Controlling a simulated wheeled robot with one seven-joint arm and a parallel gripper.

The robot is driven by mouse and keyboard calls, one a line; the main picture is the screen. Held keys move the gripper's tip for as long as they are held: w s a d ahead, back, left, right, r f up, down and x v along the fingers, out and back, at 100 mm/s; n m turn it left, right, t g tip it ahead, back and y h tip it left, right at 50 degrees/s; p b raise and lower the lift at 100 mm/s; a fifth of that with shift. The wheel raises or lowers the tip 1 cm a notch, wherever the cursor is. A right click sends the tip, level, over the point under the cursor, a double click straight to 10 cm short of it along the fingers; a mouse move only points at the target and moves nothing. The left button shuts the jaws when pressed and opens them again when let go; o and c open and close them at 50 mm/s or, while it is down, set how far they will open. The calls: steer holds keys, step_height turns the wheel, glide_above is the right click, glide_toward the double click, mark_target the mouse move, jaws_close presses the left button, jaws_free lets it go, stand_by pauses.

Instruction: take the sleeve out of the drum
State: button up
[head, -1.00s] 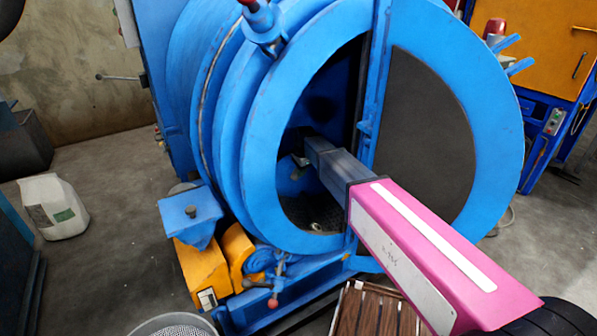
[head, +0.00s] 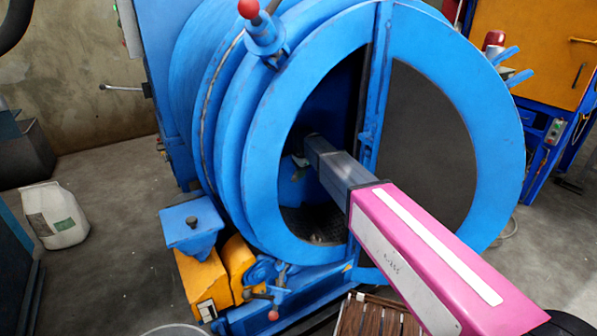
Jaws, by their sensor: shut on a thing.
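The blue drum (head: 262,170) stands with its round mouth facing me, and its inside is mostly dark. My pink and grey arm reaches through the left part of the mouth. My gripper (head: 299,160) is at the arm's far end inside the drum, small and in shadow, pointing down. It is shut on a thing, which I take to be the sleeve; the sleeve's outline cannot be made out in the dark. The drum's floor below is dark and perforated, and partly hidden by the rim and my arm.
A blue upright bar (head: 375,110) crosses the mouth close to my arm, with a dark mesh panel (head: 428,150) to its right. A slatted brown crate (head: 372,318) stands below in front.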

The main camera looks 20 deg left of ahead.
steer(key=s+a, duration=0.6)
steer(key=s, duration=0.1)
steer(key=shift+s, duration=0.25)
stand_by(0.4)
steer(key=shift+f, duration=0.1)
